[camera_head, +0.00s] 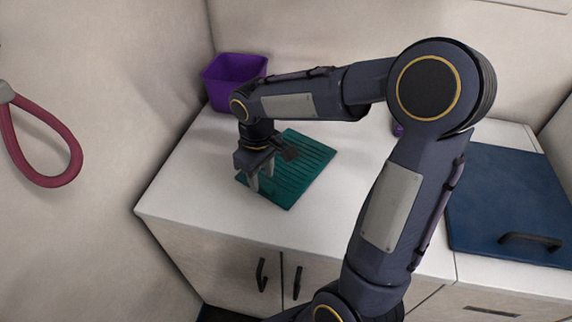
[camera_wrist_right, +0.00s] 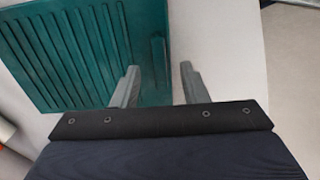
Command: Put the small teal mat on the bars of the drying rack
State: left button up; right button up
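The small teal mat (camera_head: 309,158) lies flat on the white counter, with ribs across its top. It fills the upper left of the right wrist view (camera_wrist_right: 60,50). My right gripper (camera_head: 262,181) is open and empty, pointing down at the mat's near left part. In the right wrist view, one finger of the gripper (camera_wrist_right: 159,72) is over the mat and the other is past its edge, over bare counter. I cannot tell whether the fingertips touch anything. My right arm hides part of the counter. The drying rack and my left gripper are not in view.
A purple bin (camera_head: 234,79) stands at the counter's back left corner. A blue panel with a dark handle (camera_head: 508,205) lies on the right. A dark red loop (camera_head: 47,180) hangs at the left wall. The counter's front left (camera_head: 185,195) is clear.

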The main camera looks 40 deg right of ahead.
notch_tip(320, 180, down, 2)
jog(key=shift+f, duration=0.1)
grip_shut()
dwell(0.5)
jog(key=shift+r, duration=0.7)
jog(key=s+a+r+b, duration=0.1)
jog(key=s+a+r, duration=0.3)
jog(key=s+r, duration=0.7)
jog(key=shift+s+a+r, duration=0.2)
jog(key=shift+s+r, duration=0.1)
jog(key=shift+s, duration=0.9)
